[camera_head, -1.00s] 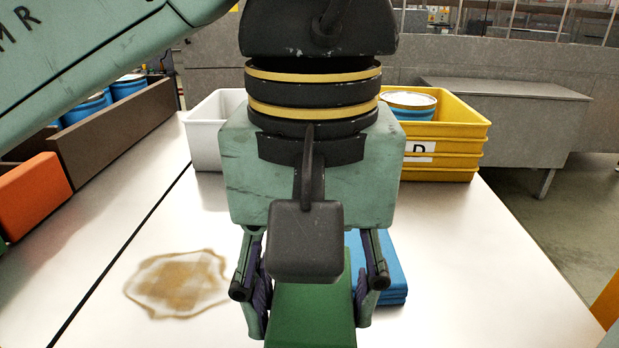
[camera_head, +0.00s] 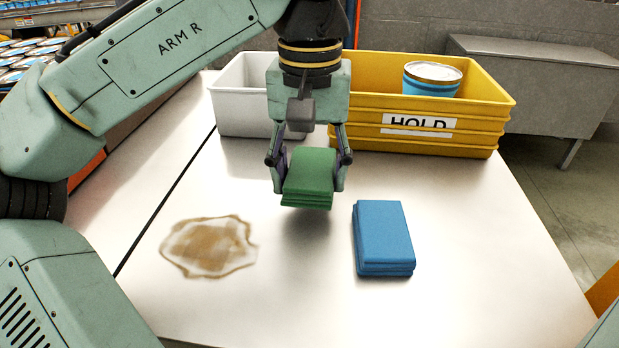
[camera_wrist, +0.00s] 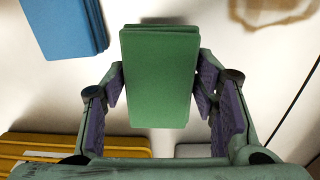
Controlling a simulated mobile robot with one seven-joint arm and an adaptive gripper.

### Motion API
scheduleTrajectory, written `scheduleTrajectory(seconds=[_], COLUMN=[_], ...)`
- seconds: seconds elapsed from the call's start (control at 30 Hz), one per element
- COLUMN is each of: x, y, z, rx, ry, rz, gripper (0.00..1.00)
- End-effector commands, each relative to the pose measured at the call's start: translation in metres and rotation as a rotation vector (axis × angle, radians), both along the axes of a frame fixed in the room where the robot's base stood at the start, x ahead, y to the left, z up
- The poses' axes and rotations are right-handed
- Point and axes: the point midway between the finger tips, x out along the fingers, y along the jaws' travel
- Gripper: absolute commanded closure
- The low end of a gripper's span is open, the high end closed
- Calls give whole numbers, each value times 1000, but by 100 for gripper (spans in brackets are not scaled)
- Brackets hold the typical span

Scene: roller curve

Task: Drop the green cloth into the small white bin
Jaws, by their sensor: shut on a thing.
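My gripper (camera_head: 309,172) is shut on the folded green cloth (camera_head: 308,178) and holds it above the white table, with a shadow below it. In the wrist view the green cloth (camera_wrist: 159,77) sits between the purple-padded fingers. The small white bin (camera_head: 240,112) stands at the back of the table, behind and to the left of my gripper. My wrist hides part of its right side. The inside of the bin shows only in part.
A yellow bin stack marked HOLD (camera_head: 480,125) holds a blue can (camera_head: 432,78), to the right of the white bin. A folded blue cloth (camera_head: 383,235) lies at front right. A brown stain (camera_head: 208,247) marks the table at left. The table front is otherwise clear.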

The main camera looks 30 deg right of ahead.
Motion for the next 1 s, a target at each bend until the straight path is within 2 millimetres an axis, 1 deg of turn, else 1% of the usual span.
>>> scheduleTrajectory(seconds=[0.1, 0.2, 0.47, 0.63, 0.67, 0.93, 1.0], x=[0, 0, 0, -1, -1, -1, 0], y=[1, 1, 1, 1, 1, 1, 1], z=[-16, -26, -29, -34, -33, -33, -33], rx=[2, 1, 1, 0, 1, 1, 1], ry=[2, 2, 1, 2, 1, 1, 1], rz=[1, 2, 2, 1, 2, 2, 2], gripper=[73, 73, 73, 73, 45, 27, 26])
